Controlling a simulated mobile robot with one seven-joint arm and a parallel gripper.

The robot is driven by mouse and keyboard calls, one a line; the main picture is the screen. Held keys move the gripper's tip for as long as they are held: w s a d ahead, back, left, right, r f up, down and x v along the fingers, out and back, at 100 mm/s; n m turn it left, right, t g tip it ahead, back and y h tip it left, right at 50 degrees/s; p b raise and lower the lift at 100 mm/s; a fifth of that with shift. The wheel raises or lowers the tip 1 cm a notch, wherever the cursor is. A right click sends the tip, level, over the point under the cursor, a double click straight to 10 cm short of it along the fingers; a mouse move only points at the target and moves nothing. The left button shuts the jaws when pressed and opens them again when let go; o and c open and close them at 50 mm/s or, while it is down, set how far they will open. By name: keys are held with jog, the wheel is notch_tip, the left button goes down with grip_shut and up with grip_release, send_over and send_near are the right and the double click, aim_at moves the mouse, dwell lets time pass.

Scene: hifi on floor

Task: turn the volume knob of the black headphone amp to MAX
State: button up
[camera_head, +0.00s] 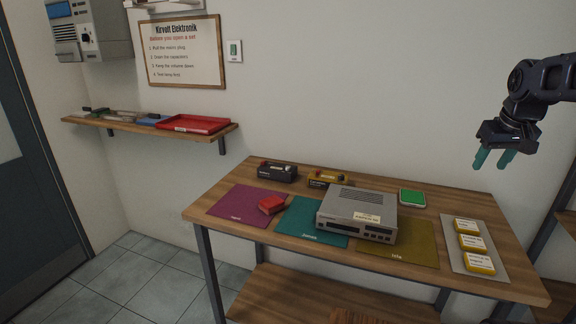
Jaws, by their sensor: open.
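A small black box that looks like the headphone amp (278,172) stands at the back left of the wooden workbench, behind the magenta mat. Its volume knob and any MAX mark are too small to make out. My gripper (494,159), with teal fingertips, hangs in the air at the upper right, fingers pointing down. It is open and empty, well apart from the amp.
A yellow-and-black device (326,178) stands just right of the amp. A grey hifi unit (357,213) sits across the teal and olive mats. Yellow-and-white boxes (471,242) stand at right. A wall shelf (88,122) is at left.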

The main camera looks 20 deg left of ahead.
jog(key=w+a+r+n+g, duration=0.1)
jog(key=w+a+r+n, duration=0.2)
jog(key=w+a, duration=0.4)
jog(key=w+a+r+n, duration=0.25)
jog(key=w+a, duration=0.25)
jog(key=w, duration=0.5)
jog(key=w+a+f+n+g, duration=0.1)
jog(key=w+a+n, duration=0.3)
jog(key=w+a, duration=0.85)
jog(key=n+g, duration=0.2)
jog(key=n, duration=0.8)
send_over(288, 168)
jog(key=w, duration=0.1)
notch_tip(288, 168, down, 21)
jog(key=f, duration=1)
jog(key=shift+w+a+f, duration=0.15)
jog(key=shift+a+f, duration=0.05)
jog(key=shift+a, duration=0.05)
jog(key=c, duration=1)
